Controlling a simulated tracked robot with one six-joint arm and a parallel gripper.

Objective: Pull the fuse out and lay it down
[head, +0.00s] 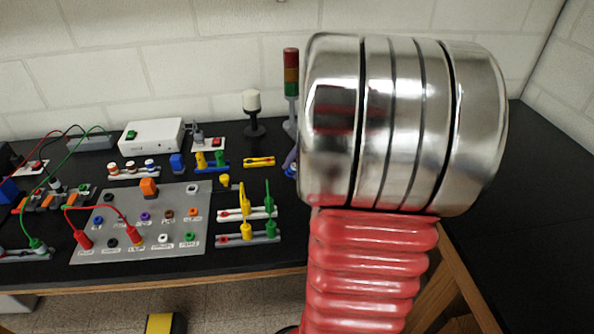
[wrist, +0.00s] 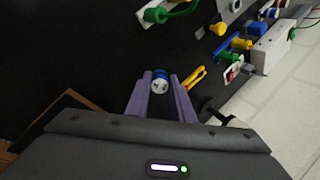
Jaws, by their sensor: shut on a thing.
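In the wrist view my gripper (wrist: 160,88) has its two purple fingers shut on a round piece with a blue rim and a white, dark-marked face, which looks like the fuse (wrist: 160,81). In the head view my silver and red arm hides most of the gripper; a purple finger (head: 291,158) and a bit of blue show at its left edge. Whether the fuse touches the table is unclear. A light strip with several white, coloured-top posts (head: 133,169), perhaps the fuse holder, lies at the back left in the head view.
A yellow clip (head: 259,161) lies close to the gripper, also in the wrist view (wrist: 195,77). A stack light (head: 291,75) and a white-topped black post (head: 252,112) stand behind. A grey jack panel (head: 190,245) and plug strips fill the left. Black tabletop (head: 540,190) is clear at right.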

